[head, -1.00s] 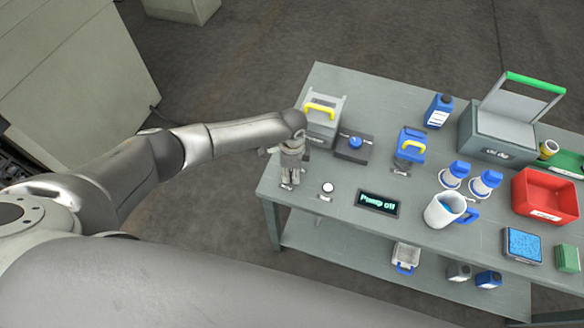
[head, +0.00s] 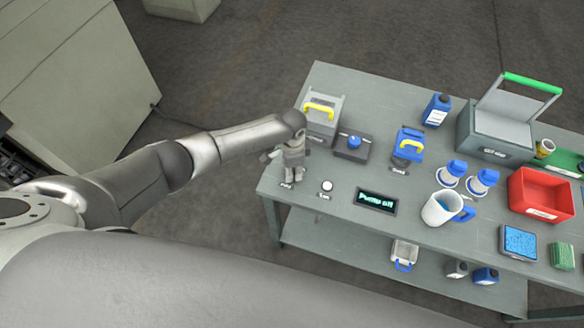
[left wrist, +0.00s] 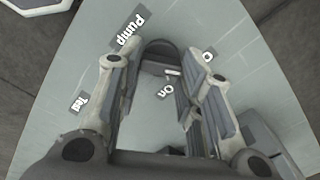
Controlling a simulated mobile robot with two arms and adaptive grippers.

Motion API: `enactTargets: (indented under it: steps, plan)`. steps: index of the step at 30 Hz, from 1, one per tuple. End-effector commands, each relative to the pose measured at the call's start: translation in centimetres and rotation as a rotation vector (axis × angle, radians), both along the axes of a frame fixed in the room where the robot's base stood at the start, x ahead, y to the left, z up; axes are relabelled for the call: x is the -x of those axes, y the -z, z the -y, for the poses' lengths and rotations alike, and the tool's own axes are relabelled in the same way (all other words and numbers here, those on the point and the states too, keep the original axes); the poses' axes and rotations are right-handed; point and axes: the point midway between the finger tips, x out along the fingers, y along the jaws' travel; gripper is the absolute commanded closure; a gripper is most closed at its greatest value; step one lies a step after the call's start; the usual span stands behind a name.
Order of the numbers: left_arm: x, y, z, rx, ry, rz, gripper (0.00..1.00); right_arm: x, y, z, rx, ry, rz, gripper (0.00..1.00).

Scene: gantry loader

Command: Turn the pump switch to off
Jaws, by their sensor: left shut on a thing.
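My left gripper (head: 288,168) is at the left end of the grey workbench (head: 330,222), pointing down at the bench top. In the left wrist view its two fingers (left wrist: 158,78) are on either side of the dark pump switch (left wrist: 160,50), shut on it. The labels "Pump" (left wrist: 130,30) and "On" (left wrist: 166,90) show beside the switch; a third label at its right is partly covered by a finger. In the head view my gripper hides the switch. The display (head: 376,201) reads "Pump off". My right gripper is not in view.
A white round button (head: 326,186) is just right of my gripper. A dark box with a blue knob (head: 354,142) and a grey box with a yellow handle (head: 322,120) stand behind. A white jug (head: 440,210) and red bin (head: 540,194) are farther right.

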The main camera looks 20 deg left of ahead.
Motion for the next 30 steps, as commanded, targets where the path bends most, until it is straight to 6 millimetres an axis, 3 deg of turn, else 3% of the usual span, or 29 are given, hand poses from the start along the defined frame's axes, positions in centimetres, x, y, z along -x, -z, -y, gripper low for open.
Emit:
enactTargets:
  steps: [3,4,9,20,26,30]
  plan:
    - [-0.1,-0.1,0.1,0.002,-0.002,0.002,0.90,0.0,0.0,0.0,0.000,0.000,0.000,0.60]
    - [-0.1,-0.1,0.1,0.002,-0.002,0.002,0.64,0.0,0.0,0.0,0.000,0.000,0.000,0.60]
    - [-0.1,-0.1,0.1,0.001,-0.001,0.002,0.45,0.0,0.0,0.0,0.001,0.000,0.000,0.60]
    - [-0.1,-0.3,0.0,0.002,0.000,0.001,0.45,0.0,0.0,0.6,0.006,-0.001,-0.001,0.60]
    - [-0.1,-2.7,0.0,0.003,0.001,0.004,0.45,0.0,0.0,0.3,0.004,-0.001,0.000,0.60]
    - [-0.2,-5.6,0.0,0.003,0.001,0.006,0.45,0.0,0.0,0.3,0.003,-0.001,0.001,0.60]
